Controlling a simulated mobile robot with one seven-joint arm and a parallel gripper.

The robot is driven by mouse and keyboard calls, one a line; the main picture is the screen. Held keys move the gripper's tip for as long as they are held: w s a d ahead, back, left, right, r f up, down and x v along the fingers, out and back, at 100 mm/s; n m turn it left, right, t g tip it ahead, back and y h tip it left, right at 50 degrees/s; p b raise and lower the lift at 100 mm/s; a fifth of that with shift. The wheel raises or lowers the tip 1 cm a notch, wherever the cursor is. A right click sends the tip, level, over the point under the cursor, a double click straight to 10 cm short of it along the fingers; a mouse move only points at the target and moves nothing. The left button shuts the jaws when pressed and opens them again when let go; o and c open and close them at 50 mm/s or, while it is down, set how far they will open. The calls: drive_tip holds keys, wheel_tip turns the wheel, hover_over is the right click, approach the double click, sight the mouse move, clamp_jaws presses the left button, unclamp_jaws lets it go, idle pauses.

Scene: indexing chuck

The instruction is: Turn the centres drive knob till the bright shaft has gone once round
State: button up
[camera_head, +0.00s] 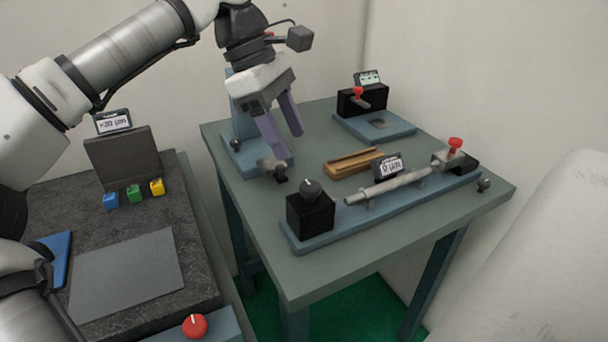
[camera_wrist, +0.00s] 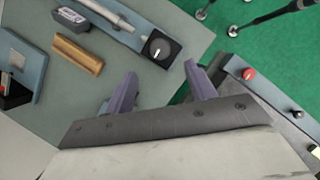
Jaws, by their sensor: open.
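The centres drive knob (camera_head: 311,188) is a dark round knob with a white pointer line, on top of a black block at the near left end of a blue base. It also shows in the wrist view (camera_wrist: 158,50), beyond the fingers. The bright shaft (camera_head: 388,187) is a pale metal bar lying lengthwise above that base. My gripper (camera_head: 282,150) is open and empty, fingers pointing down, above the table's left part, apart from the knob. In the wrist view its two purple fingers (camera_wrist: 158,88) are spread wide.
A small display (camera_head: 388,167) stands behind the shaft, and a red-knobbed part (camera_head: 455,147) at its far end. A wooden block (camera_head: 353,163) lies behind. A black box on a blue plate (camera_head: 372,125) stands at the back. A second, dark-topped bench (camera_head: 125,270) is left.

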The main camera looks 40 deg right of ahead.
sight(311, 186)
drive_tip(key=x, duration=0.8)
drive_tip(key=shift+d+f, duration=0.15)
drive_tip(key=shift+f, duration=0.2)
drive_tip(key=c, duration=1)
drive_tip(key=shift+o, duration=0.2)
drive_tip(key=shift+n, duration=0.3)
